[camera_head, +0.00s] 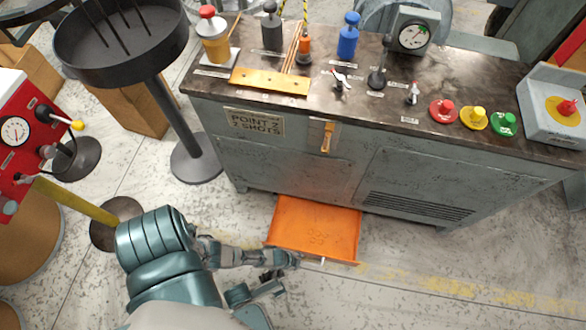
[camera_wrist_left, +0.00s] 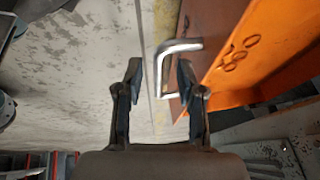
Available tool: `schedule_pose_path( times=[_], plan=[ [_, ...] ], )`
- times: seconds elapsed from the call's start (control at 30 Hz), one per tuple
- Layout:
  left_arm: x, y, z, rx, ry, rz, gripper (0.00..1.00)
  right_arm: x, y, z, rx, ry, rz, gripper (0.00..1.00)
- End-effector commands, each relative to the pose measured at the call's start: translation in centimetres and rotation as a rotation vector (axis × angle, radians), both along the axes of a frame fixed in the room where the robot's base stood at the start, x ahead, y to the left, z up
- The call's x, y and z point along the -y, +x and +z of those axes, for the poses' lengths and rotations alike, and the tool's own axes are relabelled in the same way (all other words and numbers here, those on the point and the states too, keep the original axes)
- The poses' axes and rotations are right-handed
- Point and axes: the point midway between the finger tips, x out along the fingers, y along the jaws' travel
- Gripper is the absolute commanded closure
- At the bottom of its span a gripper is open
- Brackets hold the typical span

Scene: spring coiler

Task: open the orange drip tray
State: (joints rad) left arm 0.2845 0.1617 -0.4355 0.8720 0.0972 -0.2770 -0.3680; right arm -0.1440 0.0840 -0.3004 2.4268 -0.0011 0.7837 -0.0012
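The orange drip tray (camera_head: 316,228) projects from under the front of the grey workbench, low near the floor, and shows its open inside. It fills the upper right of the left wrist view (camera_wrist_left: 258,52). A silver bar handle (camera_wrist_left: 180,45) is on its front; in the head view only a small light piece of the handle (camera_head: 322,261) shows. My left gripper (camera_head: 290,270) is beside the tray's front left corner. My right gripper is not in view.
The workbench (camera_head: 290,150) stands behind and above the tray, with bottles, a gauge and coloured buttons on top. A dark round stand (camera_head: 195,160) and a red gauge unit (camera_head: 20,120) are at left. The floor (camera_head: 420,270) right of the tray is clear.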

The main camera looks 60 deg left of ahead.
Motion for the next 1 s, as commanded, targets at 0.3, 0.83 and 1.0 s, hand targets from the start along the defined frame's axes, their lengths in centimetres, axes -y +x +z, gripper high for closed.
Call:
schedule_pose_path(
  times=[0.3,0.83,1.0],
  plan=[
    [-0.6,-1.9,3.8,-0.001,0.001,-0.001,0.62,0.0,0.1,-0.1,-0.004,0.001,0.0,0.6],
    [-1.3,-4.6,10.2,-0.002,0.002,0.0,0.62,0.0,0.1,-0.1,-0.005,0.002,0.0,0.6],
    [-1.3,-4.6,10.4,-0.001,0.002,0.0,0.62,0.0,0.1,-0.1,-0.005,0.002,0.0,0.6]
  ],
)
